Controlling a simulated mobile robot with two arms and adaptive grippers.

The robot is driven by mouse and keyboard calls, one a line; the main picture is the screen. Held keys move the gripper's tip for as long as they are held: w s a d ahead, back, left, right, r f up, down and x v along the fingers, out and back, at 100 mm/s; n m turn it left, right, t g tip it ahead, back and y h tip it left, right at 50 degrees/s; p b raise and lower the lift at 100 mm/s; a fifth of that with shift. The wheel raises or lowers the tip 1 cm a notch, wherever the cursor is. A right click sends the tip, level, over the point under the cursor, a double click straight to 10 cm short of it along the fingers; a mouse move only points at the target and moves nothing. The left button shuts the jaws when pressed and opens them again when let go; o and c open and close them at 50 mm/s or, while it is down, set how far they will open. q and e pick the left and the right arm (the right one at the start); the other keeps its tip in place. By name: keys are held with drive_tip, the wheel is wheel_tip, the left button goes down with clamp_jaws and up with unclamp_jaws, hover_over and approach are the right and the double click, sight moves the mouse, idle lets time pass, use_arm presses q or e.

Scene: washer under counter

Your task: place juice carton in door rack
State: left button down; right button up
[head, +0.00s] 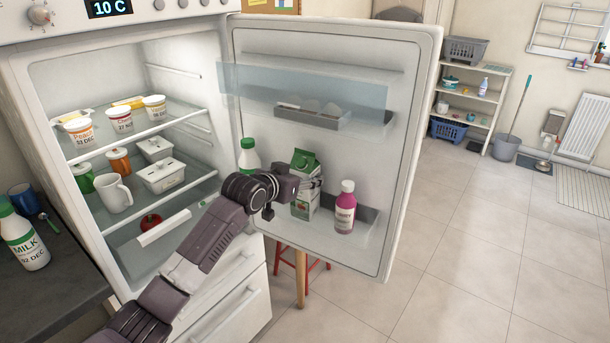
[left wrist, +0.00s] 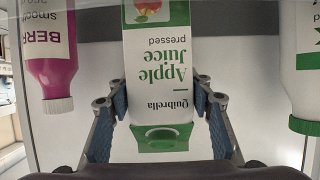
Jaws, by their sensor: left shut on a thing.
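The juice carton (head: 304,203) is white and green and stands upright at the fridge door's lower rack (head: 371,215). My left gripper (head: 312,184) is shut around its upper part. In the left wrist view the carton (left wrist: 158,65), labelled Apple Juice, appears upside down between the blue-grey finger pads of my left gripper (left wrist: 160,96). A magenta bottle (head: 345,208) stands right of it in the head view, and a white green-capped bottle (head: 249,156) stands left. My arm hides part of the rack, and I cannot tell whether the carton's base touches its floor. My right gripper is not in view.
The fridge door (head: 412,130) stands open, with a translucent upper rack (head: 300,90) above the carton. Fridge shelves at left hold cups, jars and a mug (head: 115,193). A red stool (head: 318,268) is below the door.

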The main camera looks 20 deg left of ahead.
use_arm(q)
drive_tip(key=c, duration=1.4)
unclamp_jaws()
drive_tip(key=shift+f, duration=0.1)
drive_tip(key=o, duration=0.4)
drive_tip(key=shift+s+d, duration=0.1)
drive_tip(key=shift+o, duration=0.2)
drive_tip(key=b+v, duration=0.2)
drive_tip(key=v, duration=1)
